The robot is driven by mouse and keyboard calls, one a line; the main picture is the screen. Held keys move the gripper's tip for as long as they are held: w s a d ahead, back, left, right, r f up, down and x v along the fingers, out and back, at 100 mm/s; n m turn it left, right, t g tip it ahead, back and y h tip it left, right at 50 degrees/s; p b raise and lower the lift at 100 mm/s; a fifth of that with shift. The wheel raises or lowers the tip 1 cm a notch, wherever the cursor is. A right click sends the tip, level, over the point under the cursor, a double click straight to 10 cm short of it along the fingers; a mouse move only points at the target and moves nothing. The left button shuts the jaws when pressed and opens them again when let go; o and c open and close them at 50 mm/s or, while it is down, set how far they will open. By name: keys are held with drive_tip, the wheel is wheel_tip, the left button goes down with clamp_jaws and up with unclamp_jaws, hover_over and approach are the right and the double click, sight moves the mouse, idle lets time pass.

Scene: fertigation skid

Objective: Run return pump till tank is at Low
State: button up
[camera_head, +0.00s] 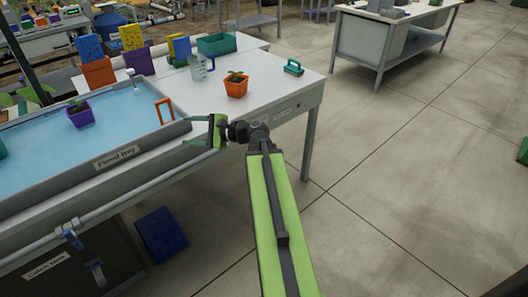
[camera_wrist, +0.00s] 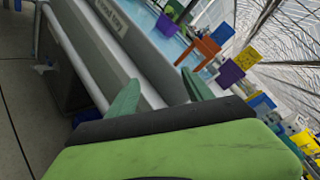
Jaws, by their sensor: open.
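The flood tray (camera_head: 60,150) holds blue water and stands on the bench at the left of the head view. Its rim also shows in the wrist view (camera_wrist: 150,50). The dark catch tank (camera_head: 75,265) sits below it, with its label facing out. I cannot make out a return pump switch or a level mark. My gripper (camera_head: 200,131) is open and empty beside the tray's right front corner; its green fingers (camera_wrist: 160,92) point toward the tray rim.
A purple pot (camera_head: 80,113) stands in the tray, and an orange frame (camera_head: 164,110) is at its right end. An orange pot (camera_head: 236,86), a clear jug (camera_head: 201,67) and a green-handled item (camera_head: 293,68) are on the bench. A blue crate (camera_head: 161,234) lies below.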

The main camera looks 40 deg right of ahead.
drive_tip(key=s+d+f+m+t+h+b, duration=0.1)
drive_tip(key=s+d+f+m+h+b, duration=0.2)
drive_tip(key=s+d+f+b, duration=0.5)
drive_tip(key=s+d+f+m+t+h+b, duration=0.25)
drive_tip(key=s+d, duration=0.35)
drive_tip(key=d, duration=0.7)
drive_tip(key=s+d+f+m+h+b, duration=0.2)
drive_tip(key=s+d+f+h+b, duration=0.25)
drive_tip(key=s+d, duration=0.4)
drive_tip(key=w+d+y, duration=0.1)
drive_tip(key=w+d, duration=0.2)
drive_tip(key=w, duration=1.6)
clamp_jaws()
